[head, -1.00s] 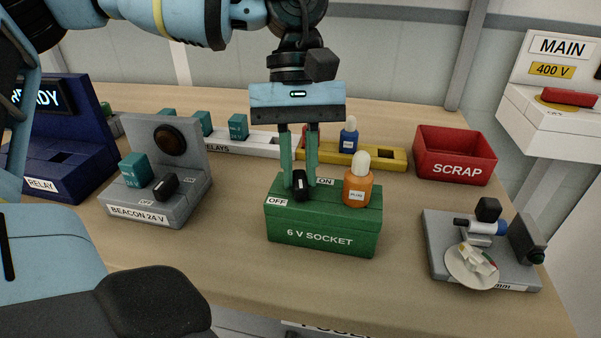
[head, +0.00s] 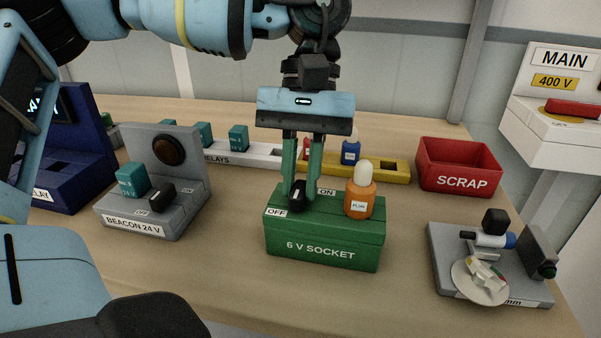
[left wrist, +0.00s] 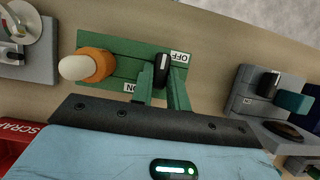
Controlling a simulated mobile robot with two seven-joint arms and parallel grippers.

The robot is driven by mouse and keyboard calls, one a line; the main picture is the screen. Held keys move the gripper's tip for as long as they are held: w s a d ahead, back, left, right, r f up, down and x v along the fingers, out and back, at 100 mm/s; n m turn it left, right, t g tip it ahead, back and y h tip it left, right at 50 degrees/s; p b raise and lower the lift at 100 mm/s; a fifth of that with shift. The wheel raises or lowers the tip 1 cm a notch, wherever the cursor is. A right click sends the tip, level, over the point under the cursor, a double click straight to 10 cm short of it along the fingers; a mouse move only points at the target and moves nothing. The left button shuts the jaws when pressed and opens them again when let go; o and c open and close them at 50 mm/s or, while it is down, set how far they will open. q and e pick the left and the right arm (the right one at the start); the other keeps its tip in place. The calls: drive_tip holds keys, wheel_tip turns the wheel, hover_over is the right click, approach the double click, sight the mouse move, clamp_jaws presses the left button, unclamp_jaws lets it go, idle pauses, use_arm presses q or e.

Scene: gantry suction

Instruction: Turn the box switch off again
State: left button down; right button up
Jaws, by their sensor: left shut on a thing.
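The green box (head: 324,240) marked 6 V SOCKET stands near the middle of the table in the head view. On its top is a black switch (head: 297,198) with a white stripe, between an OFF label (head: 276,212) and an ON label (head: 327,192). My left gripper (head: 299,190) points down, its green fingers shut on the switch. In the left wrist view the switch (left wrist: 161,70) is between the fingertips, close beside the OFF label. The fingers partly hide it. An orange plug (head: 360,200) with a white top stands upright on the box's right part. My right gripper is not in view.
A grey BEACON 24 V unit (head: 190,207) with its own black switch stands left. A yellow tray (head: 385,170) and a red SCRAP bin (head: 457,165) stand behind. A grey fixture (head: 440,262) is at right. Bare table surrounds the green box.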

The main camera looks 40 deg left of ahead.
use_arm(q)
drive_tip(key=c, duration=1.4)
unclamp_jaws()
drive_tip(key=shift+o, duration=0.2)
drive_tip(key=v, duration=0.7)
drive_tip(key=shift+w+r+p, duration=0.15)
drive_tip(key=shift+r+p, duration=0.2)
drive_tip(key=shift+a+r, duration=0.1)
